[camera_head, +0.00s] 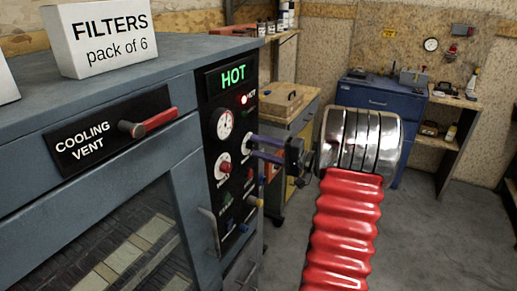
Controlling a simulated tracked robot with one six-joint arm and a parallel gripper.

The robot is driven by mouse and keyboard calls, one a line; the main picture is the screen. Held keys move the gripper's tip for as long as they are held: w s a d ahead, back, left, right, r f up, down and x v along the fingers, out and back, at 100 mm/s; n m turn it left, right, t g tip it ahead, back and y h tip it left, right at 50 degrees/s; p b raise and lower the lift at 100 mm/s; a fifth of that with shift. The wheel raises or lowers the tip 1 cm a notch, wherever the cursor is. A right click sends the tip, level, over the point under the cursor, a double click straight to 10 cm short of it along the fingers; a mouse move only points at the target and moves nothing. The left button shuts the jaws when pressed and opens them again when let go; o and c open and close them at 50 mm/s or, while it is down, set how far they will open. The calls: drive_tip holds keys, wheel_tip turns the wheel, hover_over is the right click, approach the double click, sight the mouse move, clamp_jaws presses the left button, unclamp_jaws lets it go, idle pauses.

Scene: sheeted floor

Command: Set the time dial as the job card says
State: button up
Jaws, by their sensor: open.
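The control panel (232,155) on the grey-blue cabinet carries a white gauge (223,124) and two white round dials with red centres. One dial (224,166) is lower left; the other dial (246,143) is to its right. Their small labels and settings are unreadable, so I cannot tell which is the time dial. My gripper (253,146) is open, its two purple fingers pointing left at the right-hand dial. The fingertips are close to that dial; I cannot tell whether they touch it. No job card is readable in this view.
A lit display (232,75) reads HOT, with a glowing red lamp (243,99) below. A red-handled COOLING VENT lever (150,123) is on the cabinet front. A FILTERS box (100,38) stands on top. A metal handle (211,230) sticks out below the dials. Open floor lies right.

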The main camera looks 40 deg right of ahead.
drive_tip(key=v, duration=1.3)
drive_tip(key=shift+s, duration=0.1)
drive_tip(key=shift+f, duration=0.1)
